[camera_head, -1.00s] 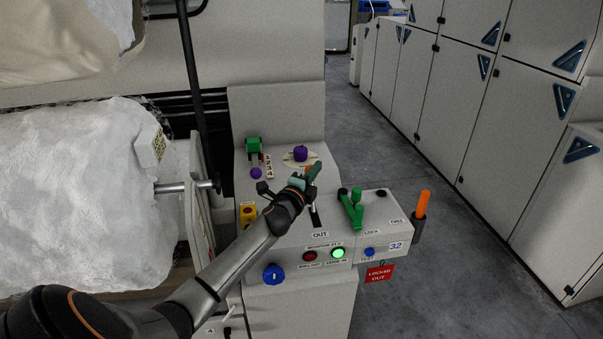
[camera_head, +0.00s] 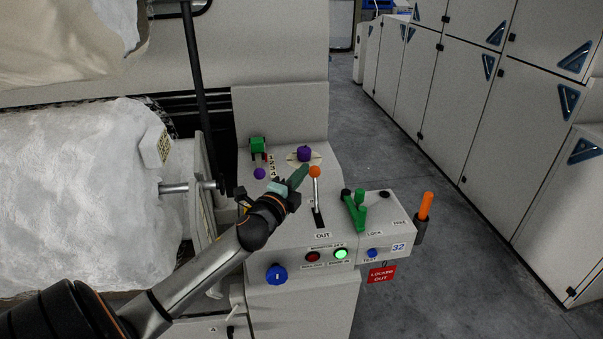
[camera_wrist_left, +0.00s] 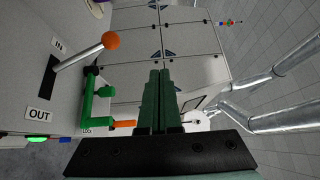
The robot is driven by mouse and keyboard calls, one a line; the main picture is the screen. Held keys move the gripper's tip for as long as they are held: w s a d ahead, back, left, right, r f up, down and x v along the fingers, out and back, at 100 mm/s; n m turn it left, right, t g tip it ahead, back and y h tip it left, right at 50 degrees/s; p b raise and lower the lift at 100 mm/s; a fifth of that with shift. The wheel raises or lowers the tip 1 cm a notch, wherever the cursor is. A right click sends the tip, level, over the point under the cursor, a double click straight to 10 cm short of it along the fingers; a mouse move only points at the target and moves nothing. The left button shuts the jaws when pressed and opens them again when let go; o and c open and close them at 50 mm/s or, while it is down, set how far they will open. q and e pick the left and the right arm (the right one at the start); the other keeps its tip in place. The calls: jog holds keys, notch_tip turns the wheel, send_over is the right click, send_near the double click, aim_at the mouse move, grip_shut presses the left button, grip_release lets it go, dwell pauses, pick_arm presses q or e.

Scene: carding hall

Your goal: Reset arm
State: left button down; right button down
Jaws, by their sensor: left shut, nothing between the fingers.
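My left gripper (camera_head: 298,178) reaches over the control panel (camera_head: 290,225) from the left. Its green fingers are closed together with nothing between them. The wrist view also shows the shut fingers (camera_wrist_left: 158,100). A lever with an orange ball knob (camera_head: 315,172) stands just right of the fingertips, on a slot above the OUT label. In the wrist view the knob (camera_wrist_left: 112,41) is apart from the fingers, to their upper left, with IN and OUT labels beside its slot. My right gripper is in neither view.
A green handle (camera_head: 355,208) stands right of the lever, with an orange-gripped handle (camera_head: 426,207) at the panel's right edge. A purple knob (camera_head: 304,153) lies behind. A large white roll (camera_head: 80,190) fills the left. The aisle floor (camera_head: 460,250) is free.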

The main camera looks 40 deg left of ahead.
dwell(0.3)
pick_arm(q)
jog(key=s+d+f+n+g+h, duration=0.25)
jog(key=s+d+f, duration=0.2)
jog(key=f, duration=0.45)
jog(key=s+d+f+n+g+h, duration=0.1)
jog(key=s+d+f+n, duration=0.25)
jog(key=d+f, duration=0.4)
jog(key=s+d+f+n+g+h, duration=0.1)
jog(key=s+d+f+n+g, duration=0.1)
jog(key=s+d+f, duration=0.5)
jog(key=s+d+f+n+g+h, duration=0.2)
jog(key=s+d+f+n, duration=0.3)
jog(key=s, duration=0.6)
notch_tip(320, 180, down, 2)
jog(key=shift+d+f+g, duration=0.1)
jog(key=shift+d+g, duration=0.25)
jog(key=shift+d, duration=0.65)
